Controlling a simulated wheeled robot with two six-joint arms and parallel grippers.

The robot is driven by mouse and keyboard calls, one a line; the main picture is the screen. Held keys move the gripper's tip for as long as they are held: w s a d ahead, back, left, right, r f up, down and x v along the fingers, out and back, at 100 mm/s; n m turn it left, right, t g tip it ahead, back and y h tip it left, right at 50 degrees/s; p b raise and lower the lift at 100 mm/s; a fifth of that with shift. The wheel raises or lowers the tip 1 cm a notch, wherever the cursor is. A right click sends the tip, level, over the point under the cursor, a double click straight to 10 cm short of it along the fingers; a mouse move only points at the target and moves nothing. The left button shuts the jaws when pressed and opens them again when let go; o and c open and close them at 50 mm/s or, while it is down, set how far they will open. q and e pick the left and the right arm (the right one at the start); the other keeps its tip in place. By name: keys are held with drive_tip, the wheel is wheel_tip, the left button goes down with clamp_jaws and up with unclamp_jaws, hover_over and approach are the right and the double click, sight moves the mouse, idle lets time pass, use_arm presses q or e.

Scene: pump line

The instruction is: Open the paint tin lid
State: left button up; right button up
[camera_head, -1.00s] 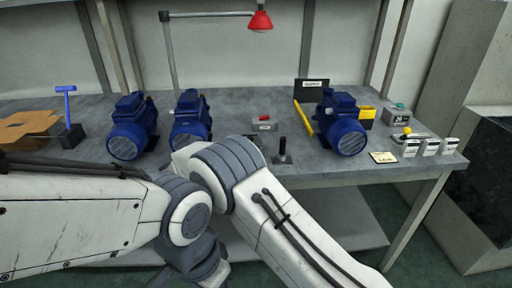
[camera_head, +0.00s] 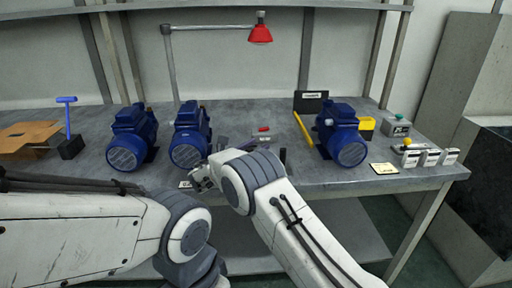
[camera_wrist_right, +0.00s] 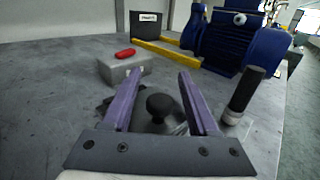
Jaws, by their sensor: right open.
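A round black knob (camera_wrist_right: 160,104) stands on a grey metallic top in the right wrist view; it may be the paint tin lid, but I cannot read a label. My right gripper (camera_wrist_right: 158,82) is open, with one purple finger on each side of the knob. I cannot tell whether either finger touches it. In the head view my right gripper (camera_head: 246,142) is partly hidden behind its own arm, and the knob does not show there.
A grey box with a red button (camera_wrist_right: 125,65) and an upright black handle (camera_wrist_right: 242,90) stand close to the gripper. Blue pumps (camera_head: 132,137), (camera_head: 189,136), (camera_head: 341,134) stand on the bench. A yellow bar (camera_head: 303,130) lies beside the right pump. A red lamp (camera_head: 260,33) hangs above.

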clamp_jaws()
idle(1.4)
